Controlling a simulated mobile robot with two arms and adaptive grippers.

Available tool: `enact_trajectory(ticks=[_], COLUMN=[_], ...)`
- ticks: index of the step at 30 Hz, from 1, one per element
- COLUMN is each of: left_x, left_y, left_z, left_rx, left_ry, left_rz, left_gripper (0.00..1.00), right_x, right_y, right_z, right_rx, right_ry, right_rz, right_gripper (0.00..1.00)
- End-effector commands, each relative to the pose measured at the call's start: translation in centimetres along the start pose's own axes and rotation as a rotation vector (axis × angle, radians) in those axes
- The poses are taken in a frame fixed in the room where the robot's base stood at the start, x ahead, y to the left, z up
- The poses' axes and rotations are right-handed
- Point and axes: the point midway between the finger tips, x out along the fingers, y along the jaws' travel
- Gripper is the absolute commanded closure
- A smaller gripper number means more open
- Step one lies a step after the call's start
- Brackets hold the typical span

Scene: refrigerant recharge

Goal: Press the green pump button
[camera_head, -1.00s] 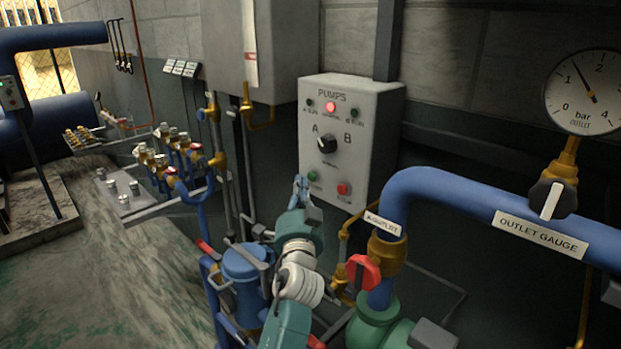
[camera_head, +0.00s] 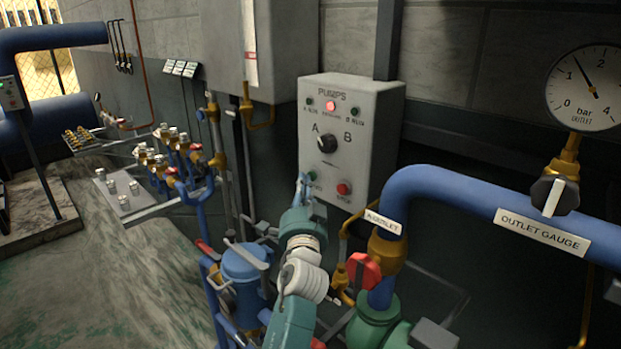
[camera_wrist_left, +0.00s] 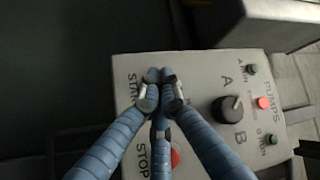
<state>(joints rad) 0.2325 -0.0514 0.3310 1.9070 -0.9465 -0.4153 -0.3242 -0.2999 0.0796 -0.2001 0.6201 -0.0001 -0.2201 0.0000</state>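The grey pump panel (camera_head: 382,110) is on the wall in the head view, with a selector knob (camera_head: 327,144) and a lit red lamp (camera_head: 330,106). The green button (camera_head: 312,176) is at its lower left, beside the red stop button (camera_head: 344,188). My left gripper (camera_head: 303,182) is at the panel's lower left edge, its tips close to the green button. In the left wrist view, the fingertips of my left gripper (camera_wrist_left: 160,76) are together over the START label area and hide the green button. I cannot tell whether they touch it. My right gripper is not in view.
A blue outlet pipe (camera_head: 450,185) with a red valve handle (camera_head: 363,270) and a pressure gauge (camera_head: 583,88) is to the right. A blue canister (camera_head: 243,268) stands left of my arm. A grey cabinet (camera_head: 285,45) hangs above left of the panel.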

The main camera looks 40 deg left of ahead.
Motion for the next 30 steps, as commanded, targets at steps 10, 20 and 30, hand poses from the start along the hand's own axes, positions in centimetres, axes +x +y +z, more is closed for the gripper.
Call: enact_trajectory(ticks=[10,20,30], left_x=[0.29,0.41,-0.23], left_y=[0.31,0.35,-0.19], left_z=[-0.22,-0.34,0.11], left_rx=[0.000,0.000,0.001], left_ry=[0.000,0.001,0.000], left_rz=[0.001,0.001,0.001], left_gripper=[1.00,1.00,1.00], right_x=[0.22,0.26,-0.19], right_y=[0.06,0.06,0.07], right_z=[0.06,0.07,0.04], right_rx=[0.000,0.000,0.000], right_ry=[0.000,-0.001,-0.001], right_rz=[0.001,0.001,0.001], right_gripper=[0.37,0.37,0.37])
